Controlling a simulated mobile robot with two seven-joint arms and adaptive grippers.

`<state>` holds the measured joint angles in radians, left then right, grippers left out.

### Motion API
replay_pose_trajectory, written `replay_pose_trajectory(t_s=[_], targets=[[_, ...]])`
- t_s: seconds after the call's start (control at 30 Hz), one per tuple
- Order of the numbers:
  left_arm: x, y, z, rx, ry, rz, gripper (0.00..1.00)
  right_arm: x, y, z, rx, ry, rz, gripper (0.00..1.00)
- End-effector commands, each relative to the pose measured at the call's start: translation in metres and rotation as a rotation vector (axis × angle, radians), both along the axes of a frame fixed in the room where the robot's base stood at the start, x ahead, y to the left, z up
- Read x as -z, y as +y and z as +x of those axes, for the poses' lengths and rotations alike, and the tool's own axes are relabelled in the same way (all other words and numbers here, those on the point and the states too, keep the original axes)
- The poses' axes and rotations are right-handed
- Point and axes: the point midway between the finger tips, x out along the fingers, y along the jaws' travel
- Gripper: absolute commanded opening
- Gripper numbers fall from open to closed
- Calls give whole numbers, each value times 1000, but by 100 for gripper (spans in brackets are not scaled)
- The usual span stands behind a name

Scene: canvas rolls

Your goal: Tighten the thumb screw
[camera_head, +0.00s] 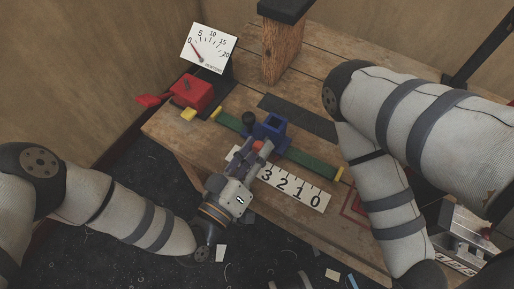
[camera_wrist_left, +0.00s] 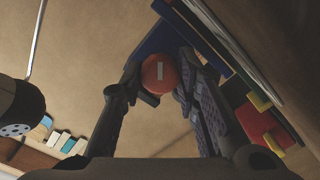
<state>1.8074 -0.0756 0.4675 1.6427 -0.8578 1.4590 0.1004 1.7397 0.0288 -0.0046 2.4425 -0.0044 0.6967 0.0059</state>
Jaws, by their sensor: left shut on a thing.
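The thumb screw is a round red-orange knob (camera_wrist_left: 159,73) with a pale slot mark, seen close up in the left wrist view. It also shows as a small red patch (camera_head: 257,146) in the head view, at the near side of a blue block (camera_head: 272,127) on a green rail (camera_head: 310,161). My left gripper (camera_head: 260,150) reaches in from the near side and is shut on the knob, with one finger on each side of it in the left wrist view (camera_wrist_left: 160,78). The fingers partly hide the knob in the head view. My right gripper is out of view.
A numbered white scale (camera_head: 292,186) lies in front of the rail. A dial gauge (camera_head: 209,48) stands at the back left behind a red clamp-like piece (camera_head: 192,92). A wooden post (camera_head: 283,50) stands behind. My right arm covers the table's right side; a metal box (camera_head: 465,232) sits beyond it.

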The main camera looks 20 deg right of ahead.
Motion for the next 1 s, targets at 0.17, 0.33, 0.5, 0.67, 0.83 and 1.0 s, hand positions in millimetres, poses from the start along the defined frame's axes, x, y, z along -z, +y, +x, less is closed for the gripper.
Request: replay_pose_trajectory(t_s=[0.17,0.33,0.5,0.67,0.83,1.0], targets=[[0,1,0,-1,-23,19,1,-1,0,1,0,-2,0,40],[1,1,0,-1,-28,24,1,-1,0,1,0,-2,0,40],[1,1,0,-1,-28,23,1,-1,0,1,0,-2,0,40],[1,1,0,-1,-28,23,42,-1,0,1,0,-2,0,40],[0,0,0,-1,-27,22,49,-1,0,1,0,-2,0,40],[0,2,-1,0,-27,23,49,-1,0,1,0,-2,0,40]])
